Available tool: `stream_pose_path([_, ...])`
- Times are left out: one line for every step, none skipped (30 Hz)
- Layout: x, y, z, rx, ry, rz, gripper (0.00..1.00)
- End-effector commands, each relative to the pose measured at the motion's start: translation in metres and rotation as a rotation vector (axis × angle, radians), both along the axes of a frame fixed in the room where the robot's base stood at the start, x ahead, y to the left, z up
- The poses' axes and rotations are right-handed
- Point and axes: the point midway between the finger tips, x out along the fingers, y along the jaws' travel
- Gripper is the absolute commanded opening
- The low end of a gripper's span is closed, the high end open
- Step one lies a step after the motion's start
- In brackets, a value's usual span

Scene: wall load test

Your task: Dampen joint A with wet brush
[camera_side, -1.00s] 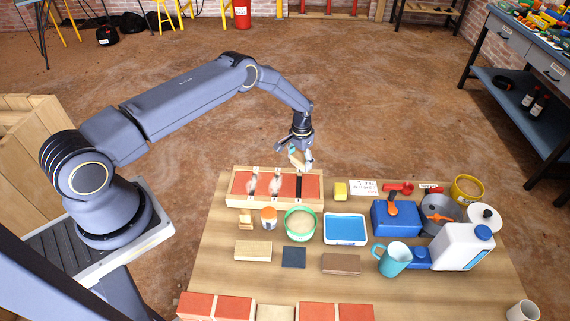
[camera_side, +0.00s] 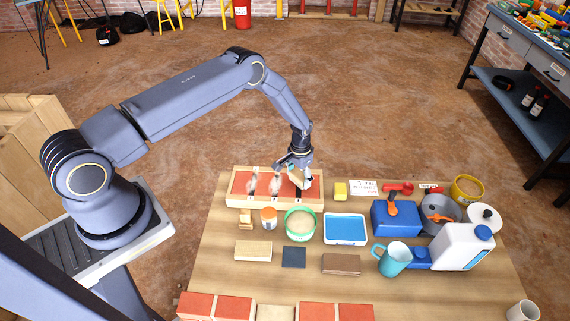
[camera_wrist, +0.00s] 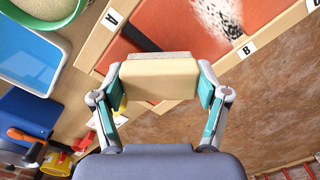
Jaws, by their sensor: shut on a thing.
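The brush (camera_wrist: 160,82) is a beige block with a grey strip along its far edge. My gripper (camera_wrist: 161,92) is shut on its two sides. In the side view my gripper (camera_side: 299,176) is low over the right end of the red brick panel (camera_side: 236,188) in its wooden frame. Joint A (camera_wrist: 138,37) is a dark strip between red bricks, beside the label A (camera_wrist: 112,19). The brush's grey edge overlaps the near end of this strip in the wrist view; I cannot tell whether it touches. In the side view my gripper hides part of joint A.
Joint B (camera_wrist: 222,17) has whitish patches. A green-rimmed bowl of sand (camera_side: 300,222), a blue tray (camera_side: 345,229) and an orange-and-white jar (camera_side: 268,219) stand in front of the panel. A yellow sponge (camera_side: 340,190) lies to its right. Floor behind the table is clear.

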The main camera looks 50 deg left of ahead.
Motion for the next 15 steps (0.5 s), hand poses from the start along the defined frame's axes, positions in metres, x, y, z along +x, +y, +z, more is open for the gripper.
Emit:
stream_pose_path([-0.003, -0.004, 0.000, 0.000, 0.001, -0.001, 0.42])
stream_pose_path([-0.005, -0.006, 0.000, 0.000, 0.000, -0.001, 0.42])
stream_pose_path([-0.008, -0.009, 0.000, 0.000, 0.001, -0.001, 0.42])
stream_pose_path([-0.009, -0.010, 0.000, 0.000, 0.000, -0.001, 0.42])
stream_pose_path([-0.011, -0.012, 0.000, 0.000, 0.000, -0.001, 0.42])
stream_pose_path([-0.014, -0.015, 0.000, 0.000, 0.000, -0.001, 0.42])
stream_pose_path([-0.016, -0.017, 0.000, 0.000, 0.001, -0.002, 0.42])
stream_pose_path([-0.018, -0.019, 0.000, 0.000, 0.002, -0.001, 0.42])
stream_pose_path([-0.020, -0.021, 0.000, 0.000, 0.000, -0.001, 0.42])
stream_pose_path([-0.022, -0.023, 0.000, 0.000, 0.001, -0.001, 0.42])
stream_pose_path([-0.024, -0.025, 0.000, 0.000, 0.001, -0.001, 0.42])
stream_pose_path([-0.027, -0.028, 0.000, 0.000, 0.000, -0.001, 0.42])
stream_pose_path([-0.029, -0.030, 0.000, 0.000, 0.000, -0.002, 0.42])
stream_pose_path([-0.030, -0.032, 0.000, 0.000, 0.000, -0.002, 0.42])
stream_pose_path([-0.033, -0.034, 0.000, 0.000, 0.001, -0.002, 0.42])
